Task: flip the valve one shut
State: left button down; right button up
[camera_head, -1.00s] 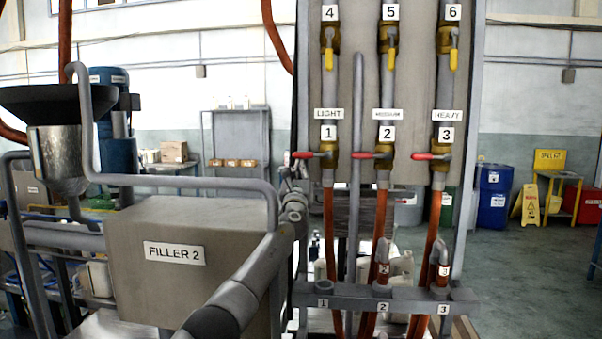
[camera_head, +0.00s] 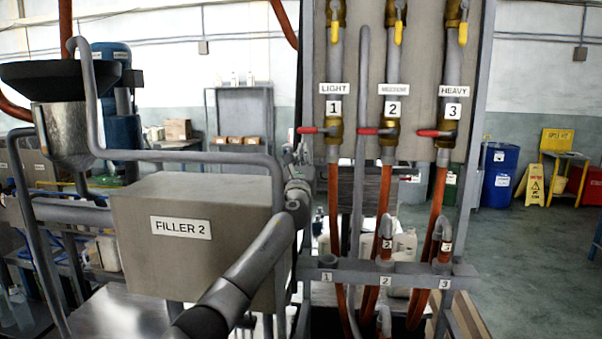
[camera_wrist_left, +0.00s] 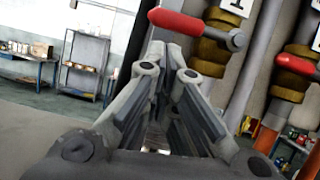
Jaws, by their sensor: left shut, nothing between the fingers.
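Valve one (camera_head: 335,131) is a brass valve on the pipe labelled LIGHT and 1. Its red handle (camera_head: 311,130) points left, across the upright pipe. In the left wrist view the red handle (camera_wrist_left: 188,24) lies just beyond and above the fingertips, with the brass body (camera_wrist_left: 211,50) to the right. My left gripper (camera_head: 298,155) is just below the handle in the head view, and its fingers (camera_wrist_left: 170,58) are closed together and empty. I cannot tell whether the fingertips touch the handle. My right gripper is in neither view.
Valve two (camera_head: 390,131) and valve three (camera_head: 445,131) have similar red handles pointing left. Yellow-handled valves (camera_head: 398,32) sit above. A numbered hose bracket (camera_head: 400,271) is below. The FILLER 2 box (camera_head: 190,240) stands left of my left arm.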

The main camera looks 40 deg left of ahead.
pick_arm(q)
jog(key=v, duration=0.7)
jog(key=shift+s+f, duration=0.15)
jog(key=shift+f, duration=0.05)
dwell(0.3)
